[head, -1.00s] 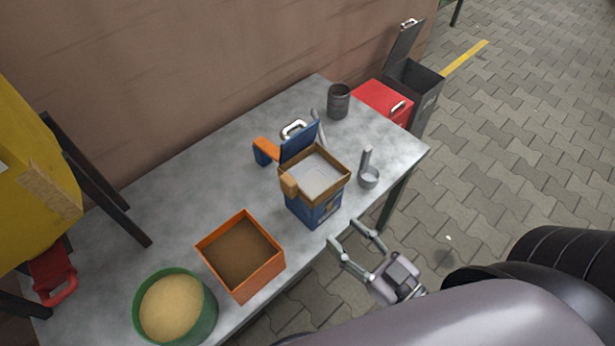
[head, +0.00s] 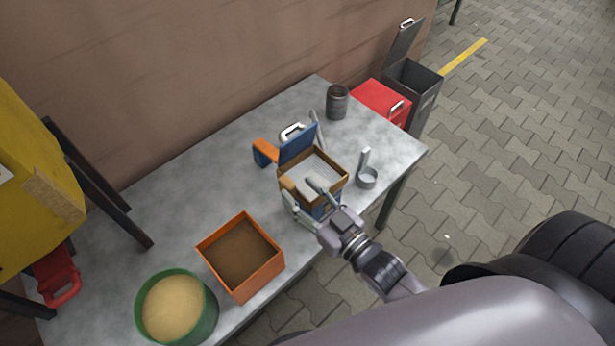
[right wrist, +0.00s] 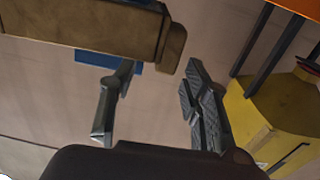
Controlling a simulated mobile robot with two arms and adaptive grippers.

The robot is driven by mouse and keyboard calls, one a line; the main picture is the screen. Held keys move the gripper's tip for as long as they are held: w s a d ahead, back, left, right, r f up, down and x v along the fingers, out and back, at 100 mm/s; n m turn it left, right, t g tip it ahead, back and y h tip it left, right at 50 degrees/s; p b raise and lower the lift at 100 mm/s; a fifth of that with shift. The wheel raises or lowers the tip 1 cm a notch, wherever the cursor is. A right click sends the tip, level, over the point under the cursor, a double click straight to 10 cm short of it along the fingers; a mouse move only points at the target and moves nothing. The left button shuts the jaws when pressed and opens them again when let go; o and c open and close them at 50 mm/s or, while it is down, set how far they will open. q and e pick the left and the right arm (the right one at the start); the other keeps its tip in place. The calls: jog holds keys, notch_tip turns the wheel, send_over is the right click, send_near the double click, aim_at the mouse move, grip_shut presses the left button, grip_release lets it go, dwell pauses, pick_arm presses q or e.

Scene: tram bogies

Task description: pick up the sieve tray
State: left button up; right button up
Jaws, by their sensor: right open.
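The sieve tray (head: 334,184), a brown wooden frame with a pale mesh floor, sits on top of a blue box (head: 322,209) on the table. A short wooden handle (head: 287,184) sticks out at its near left corner. My right gripper (head: 302,190) is open at this corner, its fingers spread near the handle and hiding part of the box. In the right wrist view the tray (right wrist: 85,28) is at upper left and its handle end (right wrist: 172,48) lies beyond the open fingers (right wrist: 158,105). I cannot tell whether they touch. My left gripper is not in view.
An orange box (head: 272,268) and a green tub of sand (head: 206,312) stand to the left on the grey table (head: 185,185). A small metal cup with a handle (head: 367,178) is close right of the tray. A dark can (head: 337,102) stands behind.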

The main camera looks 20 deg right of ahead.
aim_at(293, 188)
jog(key=x, duration=0.4)
jog(key=shift+w+a+r+p, duration=0.1)
jog(key=shift+w+a+p, duration=0.15)
jog(key=shift+a+p, duration=0.15)
jog(key=shift+c, duration=0.5)
grip_shut()
